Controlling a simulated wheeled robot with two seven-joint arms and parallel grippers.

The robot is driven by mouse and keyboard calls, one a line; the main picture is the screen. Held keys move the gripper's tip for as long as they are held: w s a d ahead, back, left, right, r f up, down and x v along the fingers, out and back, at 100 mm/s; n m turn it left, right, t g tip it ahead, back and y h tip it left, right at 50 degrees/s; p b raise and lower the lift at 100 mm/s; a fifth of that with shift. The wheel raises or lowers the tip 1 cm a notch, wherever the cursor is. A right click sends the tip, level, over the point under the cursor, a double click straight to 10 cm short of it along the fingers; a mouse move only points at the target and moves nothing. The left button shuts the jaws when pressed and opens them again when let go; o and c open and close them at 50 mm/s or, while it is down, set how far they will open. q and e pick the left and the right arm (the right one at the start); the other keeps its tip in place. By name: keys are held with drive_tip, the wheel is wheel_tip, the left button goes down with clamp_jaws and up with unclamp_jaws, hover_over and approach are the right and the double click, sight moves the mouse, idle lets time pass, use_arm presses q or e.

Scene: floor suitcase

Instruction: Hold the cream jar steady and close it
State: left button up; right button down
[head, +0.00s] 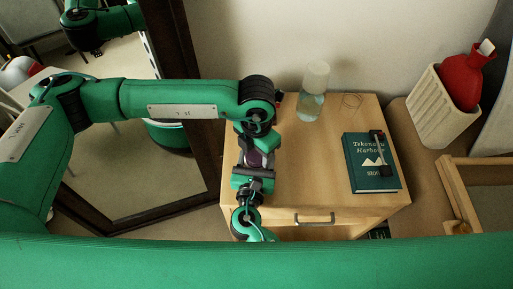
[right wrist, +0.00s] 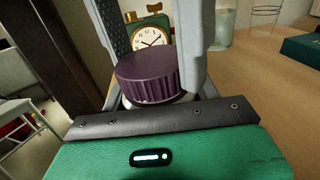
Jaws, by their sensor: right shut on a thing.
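The cream jar has a ribbed dark purple lid (right wrist: 148,75) over a pale body (right wrist: 140,103). In the head view a little purple of the lid (head: 256,158) shows between my arms, over the left part of the nightstand. My right gripper (right wrist: 160,40) has one finger on each side of the jar and is shut on it. The lid sits over the body; whether it is fully seated I cannot tell. My left gripper (head: 257,138) points down close to the jar, just beyond it in the head view. Its fingertips are hidden, and the right wrist view does not show them.
The wooden nightstand (head: 325,150) holds a glass bottle (head: 313,95), a dark green book (head: 365,155) with a small dark object on it, and a green alarm clock (right wrist: 152,38) behind the jar. A framed mirror (head: 200,130) stands left. Its middle top is clear.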

use_arm(q)
drive_tip(key=c, duration=0.5)
drive_tip(key=o, duration=1)
drive_tip(key=shift+o, duration=0.2)
drive_tip(key=shift+r, duration=2.3)
drive_tip(key=shift+c, duration=0.4)
drive_tip(key=shift+r, duration=0.1)
drive_tip(key=shift+c, duration=1)
drive_tip(key=shift+r, duration=1.6)
